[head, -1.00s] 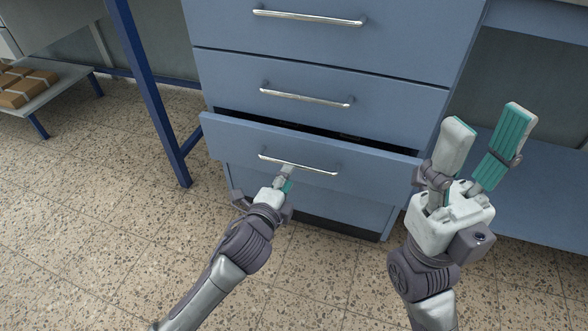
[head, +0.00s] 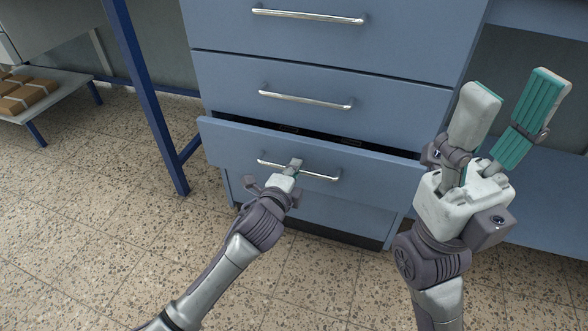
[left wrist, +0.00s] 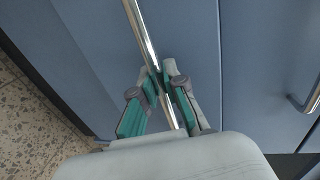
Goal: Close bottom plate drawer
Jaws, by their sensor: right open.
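The blue drawer (head: 225,145) low in the cabinet is pulled out a little, with a dark gap above its front edge. Its silver bar handle (head: 325,176) crosses the front and also shows as a slanted bar in the left wrist view (left wrist: 142,30). My left gripper (head: 294,167) is at the left-middle part of this handle. In the left wrist view its teal-lined fingers (left wrist: 160,73) sit on both sides of the bar, tips close against it. My right gripper (head: 512,90) is open and empty, raised in front of the cabinet's right side.
Shut drawers with silver handles (head: 305,100) are above. A blue table leg (head: 145,90) stands left of the cabinet. A low shelf with brown boxes (head: 25,95) is at the far left. The speckled floor (head: 90,220) in front is clear.

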